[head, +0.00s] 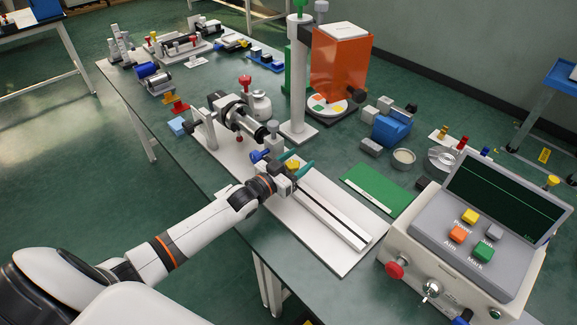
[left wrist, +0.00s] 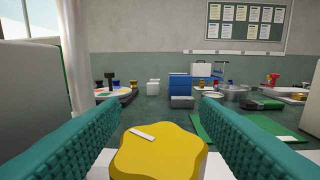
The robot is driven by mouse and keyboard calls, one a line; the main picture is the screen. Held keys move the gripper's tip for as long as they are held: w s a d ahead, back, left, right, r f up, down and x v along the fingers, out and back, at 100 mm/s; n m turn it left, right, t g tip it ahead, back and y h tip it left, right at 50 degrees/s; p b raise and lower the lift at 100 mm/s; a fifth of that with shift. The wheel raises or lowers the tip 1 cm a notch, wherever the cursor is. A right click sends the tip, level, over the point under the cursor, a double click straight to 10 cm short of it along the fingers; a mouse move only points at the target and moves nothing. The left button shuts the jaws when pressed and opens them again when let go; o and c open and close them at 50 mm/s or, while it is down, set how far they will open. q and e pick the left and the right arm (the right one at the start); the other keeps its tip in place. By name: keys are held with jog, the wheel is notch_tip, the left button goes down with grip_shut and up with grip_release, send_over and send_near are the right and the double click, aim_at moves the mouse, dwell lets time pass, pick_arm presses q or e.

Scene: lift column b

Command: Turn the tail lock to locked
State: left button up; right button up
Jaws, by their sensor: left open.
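The yellow lobed knob (head: 293,164), which looks like the tail lock, sits on the tail unit of the small lathe-like machine (head: 238,118). In the left wrist view the knob (left wrist: 160,152) fills the lower middle, with a short white mark pointing up and left. My left gripper (head: 292,169) is open, its teal fingers on either side of the knob; in the left wrist view they also flank it (left wrist: 160,140). I cannot tell whether they touch it. My arm and gripper hide part of the tail unit. My right gripper is not in view.
A white rail (head: 335,215) runs toward the front right. A blue knob (head: 259,156) is close to my gripper. A white post (head: 298,85) with an orange screen (head: 340,65) stands behind. A green mat (head: 378,190) and a control box (head: 455,245) lie right.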

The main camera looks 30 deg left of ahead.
pick_arm(q)
jog(key=v, duration=1.1)
jog(key=shift+s+a, duration=0.2)
jog(key=shift+s, duration=0.15)
